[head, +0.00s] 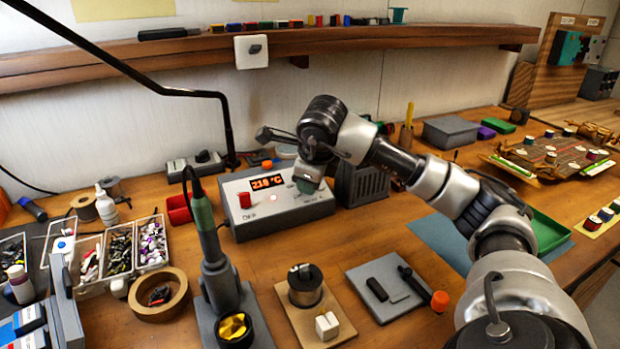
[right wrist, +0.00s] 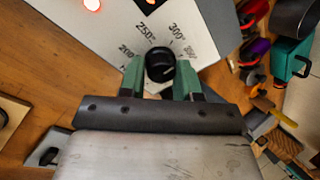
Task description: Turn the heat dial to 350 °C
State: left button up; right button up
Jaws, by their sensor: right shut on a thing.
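The grey soldering station (head: 278,206) stands on the bench below the shelf. Its orange display (head: 267,183) seems to read about 218 °C. A red button (head: 244,200) and a glowing light (head: 273,198) are on its front. The black heat dial (right wrist: 160,64) shows in the right wrist view, with 200, 250, 300 and 350 printed around it. My right gripper (right wrist: 160,72) is shut on the dial, one green finger on each side. In the head view the right gripper (head: 306,184) hides the dial. My left gripper is not in view.
A soldering iron in its stand (head: 222,285) is in front of the station at the left. A red container (head: 179,210) is beside the station. A solder spool (head: 305,287) and a grey mat with tools (head: 388,286) lie in front. A blue mat (head: 440,240) is to the right.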

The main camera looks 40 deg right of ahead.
jog(key=m, duration=0.5)
jog(key=shift+m, duration=0.3)
dwell(0.4)
jog(key=o, duration=0.9)
jog(key=shift+o, duration=0.2)
jog(key=shift+a+r, duration=0.1)
jog(key=p+v, duration=0.1)
jog(key=v, duration=0.9)
jog(key=shift+r, duration=0.35)
